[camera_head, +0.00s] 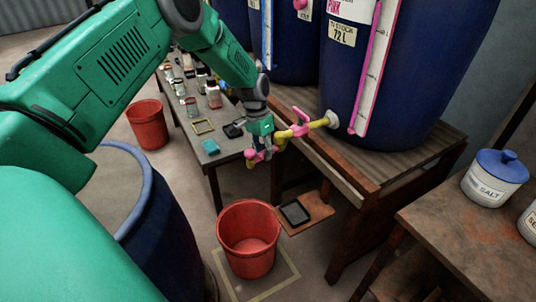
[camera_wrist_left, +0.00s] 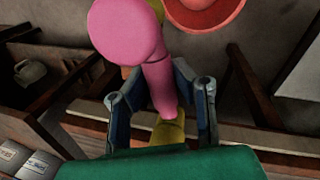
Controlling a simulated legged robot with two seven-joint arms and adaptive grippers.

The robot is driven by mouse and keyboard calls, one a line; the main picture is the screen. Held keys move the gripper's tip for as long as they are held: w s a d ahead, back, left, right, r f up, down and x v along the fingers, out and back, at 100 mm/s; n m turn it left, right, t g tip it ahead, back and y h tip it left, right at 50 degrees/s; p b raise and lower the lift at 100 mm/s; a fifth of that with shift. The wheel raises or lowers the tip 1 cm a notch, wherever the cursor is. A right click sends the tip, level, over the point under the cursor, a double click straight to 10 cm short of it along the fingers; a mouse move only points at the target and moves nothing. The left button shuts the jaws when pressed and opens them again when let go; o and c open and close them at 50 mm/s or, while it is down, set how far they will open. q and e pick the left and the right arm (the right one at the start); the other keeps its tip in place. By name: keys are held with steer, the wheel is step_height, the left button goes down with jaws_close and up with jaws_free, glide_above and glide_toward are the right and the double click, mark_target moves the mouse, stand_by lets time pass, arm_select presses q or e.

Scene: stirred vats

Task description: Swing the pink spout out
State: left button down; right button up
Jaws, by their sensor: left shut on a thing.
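The yellow tap pipe (camera_head: 325,121) comes out of the foot of the big blue vat (camera_head: 425,80) with the pink label and gauge. A pink handle (camera_head: 299,124) stands on the pipe. The pink spout (camera_head: 251,154) is at the pipe's outer end, partly hidden by my gripper. My left gripper (camera_head: 261,148) is shut on the pink spout. In the left wrist view, the pink spout (camera_wrist_left: 158,85), with a round pink end, lies between the two fingers of my left gripper (camera_wrist_left: 162,103). My right gripper is not in view.
A red bucket (camera_head: 249,240) stands on the floor inside a yellow outline, below and beside the spout. A small shelf with a black pad (camera_head: 295,213) is close to it. A table (camera_head: 205,150) with jars, another red bucket (camera_head: 148,124) and an open blue barrel (camera_head: 160,220) stand left.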

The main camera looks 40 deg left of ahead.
arm_select(q)
steer(key=shift+w+a+r+m, duration=0.2)
steer(key=shift+w+a+m, duration=0.3)
steer(key=shift+m, duration=0.2)
steer(key=shift+w+a+m, duration=0.2)
steer(key=shift+a+m, duration=0.05)
steer(key=shift+m, duration=0.45)
steer(key=shift+r, duration=0.1)
steer(key=c, duration=1.5)
jaws_free()
steer(key=shift+w, duration=0.1)
steer(key=shift+o, duration=0.9)
steer(key=shift+d+f, duration=0.1)
steer(key=shift+f, duration=0.15)
